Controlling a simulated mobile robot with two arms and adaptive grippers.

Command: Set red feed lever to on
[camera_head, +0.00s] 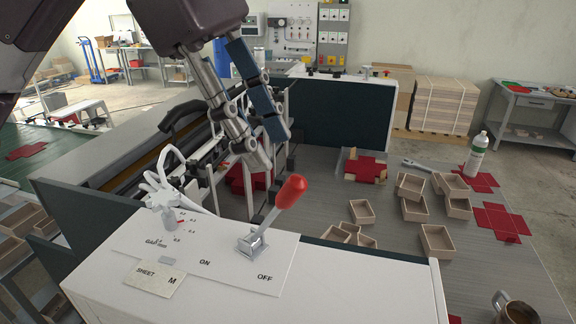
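The red feed lever (291,191) has a red knob on a metal shaft. It rises from a metal bracket (252,242) on the white control panel (330,284). The lever leans to the upper right, toward the side of the OFF label (265,277); the ON label (205,262) is left of the bracket. My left gripper (267,145) hangs from the top, in the picture just above and left of the red knob, apart from it. Its fingers point down; I cannot tell whether they are open. Nothing shows held in it. My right gripper is not in view.
A small knob (170,218) with a gap scale and a sheet label (155,279) are left on the panel. Machine frames stand behind. The grey table (400,290) at right holds several small boxes (437,241), red blanks, a bottle (477,155) and a mug (513,308).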

